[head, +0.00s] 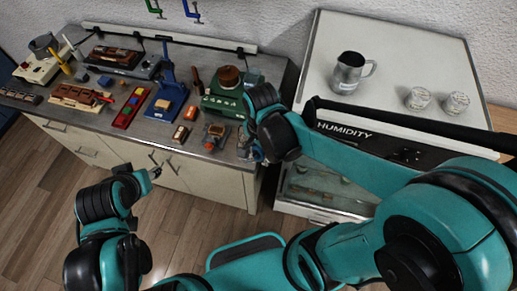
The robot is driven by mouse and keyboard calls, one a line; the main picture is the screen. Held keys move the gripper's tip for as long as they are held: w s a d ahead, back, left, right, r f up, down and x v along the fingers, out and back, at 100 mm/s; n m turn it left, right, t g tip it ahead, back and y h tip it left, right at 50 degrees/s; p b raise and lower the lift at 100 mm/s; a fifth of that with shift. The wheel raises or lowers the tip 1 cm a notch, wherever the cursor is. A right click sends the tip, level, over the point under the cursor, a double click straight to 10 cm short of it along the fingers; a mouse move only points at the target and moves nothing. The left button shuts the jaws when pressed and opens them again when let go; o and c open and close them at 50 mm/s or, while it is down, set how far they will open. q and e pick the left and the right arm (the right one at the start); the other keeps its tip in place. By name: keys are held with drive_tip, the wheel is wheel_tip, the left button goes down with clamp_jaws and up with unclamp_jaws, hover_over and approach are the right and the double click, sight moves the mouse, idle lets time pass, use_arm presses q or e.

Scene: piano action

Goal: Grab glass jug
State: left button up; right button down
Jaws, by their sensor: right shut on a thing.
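A grey, glossy jug with a handle (349,72) stands upright on the white top of the humidity cabinet, at the upper right. I cannot tell from its look whether it is glass. My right gripper (250,151) is well to the left of the jug and lower, at the right end of the workbench. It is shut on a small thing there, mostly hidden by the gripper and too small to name. My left gripper (155,173) is in front of the bench drawers, far from the jug; its fingers are too small to read.
Two small white lidded tubs (418,99) stand right of the jug on the cabinet (395,35). The workbench (60,113) carries several tools, including a blue press (168,97) and a green machine (226,97). My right arm crosses in front of the cabinet.

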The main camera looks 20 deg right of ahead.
drive_tip(key=shift+s+r, duration=0.25)
drive_tip(key=shift+s, duration=0.05)
drive_tip(key=shift+s, duration=0.1)
idle(1.9)
